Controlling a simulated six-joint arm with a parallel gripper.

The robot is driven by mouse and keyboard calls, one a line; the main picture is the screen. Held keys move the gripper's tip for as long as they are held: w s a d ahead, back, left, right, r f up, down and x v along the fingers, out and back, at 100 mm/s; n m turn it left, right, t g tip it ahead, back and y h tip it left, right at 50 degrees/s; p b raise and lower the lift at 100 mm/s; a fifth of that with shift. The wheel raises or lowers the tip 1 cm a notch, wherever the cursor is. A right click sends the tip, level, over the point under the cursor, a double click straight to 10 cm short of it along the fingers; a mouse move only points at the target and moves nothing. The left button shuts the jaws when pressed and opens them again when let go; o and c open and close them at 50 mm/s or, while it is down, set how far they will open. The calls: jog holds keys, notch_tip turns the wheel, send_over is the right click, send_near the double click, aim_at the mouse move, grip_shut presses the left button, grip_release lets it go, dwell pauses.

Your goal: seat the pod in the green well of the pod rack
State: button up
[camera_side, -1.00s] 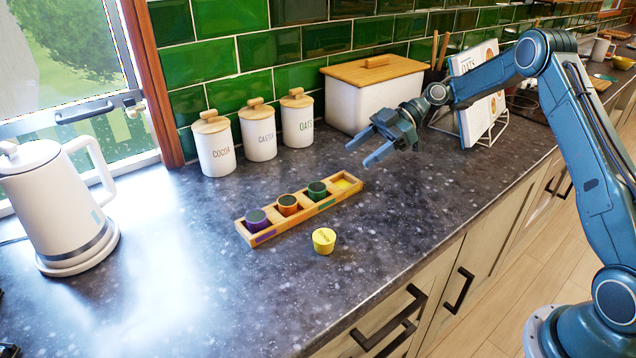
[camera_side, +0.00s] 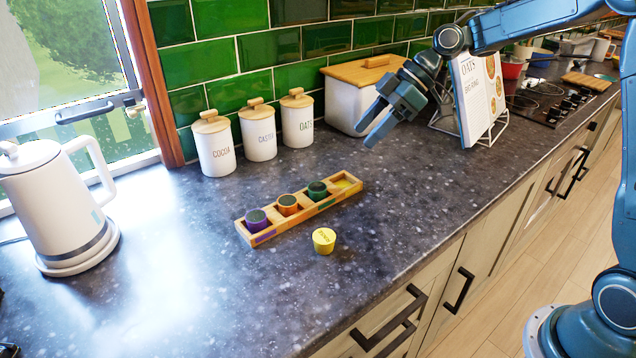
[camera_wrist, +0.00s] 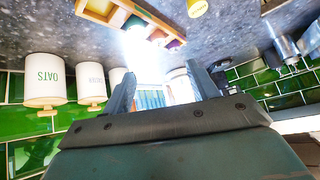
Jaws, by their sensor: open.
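The pod rack (camera_side: 283,226) is a long wooden block on the dark counter. The well at the right end (camera_side: 343,184) is empty and yellow inside. A loose yellow pod (camera_side: 324,240) stands on the counter in front of the rack; part of it shows in the wrist view (camera_wrist: 197,7). My gripper (camera_side: 366,138) is open and empty, above the counter beyond the rack's right end.
Three white canisters (camera_side: 260,138) and a wood-lidded white bin (camera_side: 350,104) stand along the green tile wall. A book on a wire stand (camera_side: 474,95) is behind my gripper. A white kettle (camera_side: 58,200) stands at left. The counter right of the yellow pod is clear.

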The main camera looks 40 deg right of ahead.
jog(key=s+r+m+t+h, duration=0.1)
jog(key=s+r+m+h, duration=0.25)
jog(key=s, duration=0.65)
jog(key=s+r+m+t+h, duration=0.15)
jog(key=s+m, duration=0.25)
jog(key=s, duration=0.6)
jog(key=s+d+f+m+h, duration=0.1)
jog(key=s+m, duration=0.3)
jog(key=s, duration=0.4)
jog(key=shift+s+d+f+h, duration=0.25)
jog(key=shift+s+d+h, duration=0.15)
jog(key=shift+d+h, duration=0.3)
